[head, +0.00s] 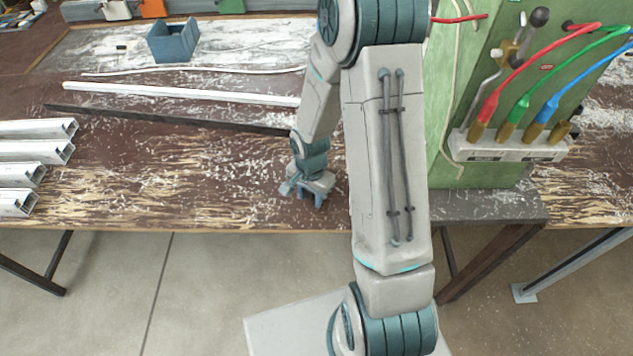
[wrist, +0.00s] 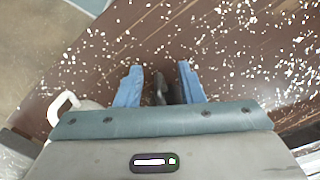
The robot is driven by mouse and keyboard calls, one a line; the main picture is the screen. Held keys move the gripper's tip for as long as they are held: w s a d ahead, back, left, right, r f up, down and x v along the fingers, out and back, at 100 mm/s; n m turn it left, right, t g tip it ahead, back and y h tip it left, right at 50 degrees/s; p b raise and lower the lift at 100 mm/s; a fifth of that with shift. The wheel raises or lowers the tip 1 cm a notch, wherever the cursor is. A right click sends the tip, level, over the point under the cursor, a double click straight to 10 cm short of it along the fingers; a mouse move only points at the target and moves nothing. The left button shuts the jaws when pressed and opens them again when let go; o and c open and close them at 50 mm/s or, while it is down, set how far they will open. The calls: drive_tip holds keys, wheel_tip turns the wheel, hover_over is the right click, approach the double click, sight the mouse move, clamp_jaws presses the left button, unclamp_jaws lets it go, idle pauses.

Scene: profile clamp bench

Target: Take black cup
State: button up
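My gripper (head: 312,197) points down low over the table near its front edge, left of the green panel. In the wrist view its two blue fingers (wrist: 160,75) stand apart. A narrow dark piece (wrist: 160,92) shows between the fingers; it may be part of the black cup, but most of it is hidden under the gripper body. I cannot tell whether the fingers touch it. No black cup can be made out in the head view, where my arm and gripper cover that spot.
A white handle (wrist: 62,104) with a pale body sits just left of the fingers. Metal profiles (head: 30,150) lie at the left, long strips (head: 180,93) behind, and a blue box (head: 172,42) farther back. The green panel (head: 480,90) with cables stands at the right.

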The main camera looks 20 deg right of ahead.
clamp_jaws()
drive_tip(key=shift+r, duration=0.1)
